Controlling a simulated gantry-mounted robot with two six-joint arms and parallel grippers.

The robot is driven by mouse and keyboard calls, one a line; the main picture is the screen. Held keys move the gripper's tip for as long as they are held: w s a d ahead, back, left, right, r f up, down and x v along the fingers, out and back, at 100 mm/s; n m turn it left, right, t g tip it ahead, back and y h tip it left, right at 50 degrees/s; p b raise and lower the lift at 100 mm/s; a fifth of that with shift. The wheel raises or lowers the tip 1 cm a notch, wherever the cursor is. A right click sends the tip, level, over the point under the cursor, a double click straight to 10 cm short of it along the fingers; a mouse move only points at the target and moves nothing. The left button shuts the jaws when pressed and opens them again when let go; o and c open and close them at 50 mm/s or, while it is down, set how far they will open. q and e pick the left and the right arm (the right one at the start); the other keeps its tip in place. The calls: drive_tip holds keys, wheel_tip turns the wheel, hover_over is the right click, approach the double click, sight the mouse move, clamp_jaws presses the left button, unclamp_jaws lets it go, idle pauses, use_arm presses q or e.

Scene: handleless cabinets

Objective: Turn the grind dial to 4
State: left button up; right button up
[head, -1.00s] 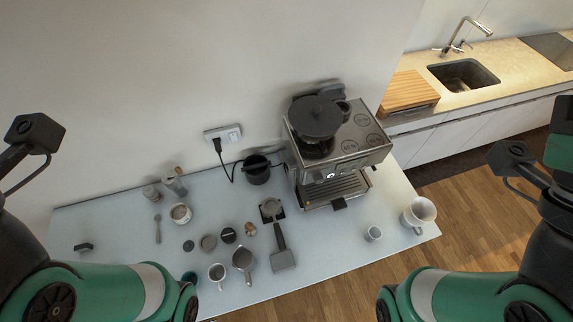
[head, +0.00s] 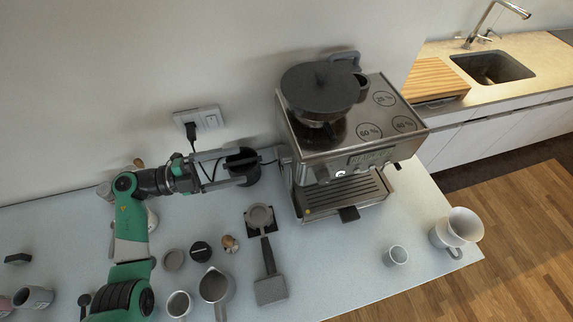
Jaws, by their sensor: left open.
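The espresso machine (head: 347,135) stands at the back right of the table, with a dark round hopper (head: 318,85) on top. I cannot make out the grind dial or any of its numbers. The machine's left side is seen very steeply and is partly hidden. My left gripper (head: 262,167) reaches in from the left, with its open jaws pointing right towards that side. I cannot tell whether a fingertip touches the machine. My right gripper is not in view.
A portafilter (head: 264,255) lies in front of the machine's left corner. Several cups and small tools stand along the table front, including a metal jug (head: 214,287). A cord runs from the wall socket (head: 197,117) behind my gripper.

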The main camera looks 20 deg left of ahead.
sight(280, 156)
use_arm(q)
drive_tip(key=x, duration=1)
drive_tip(key=shift+w+d+f, duration=0.15)
drive_tip(key=shift+w, duration=0.3)
drive_tip(key=c, duration=1.4)
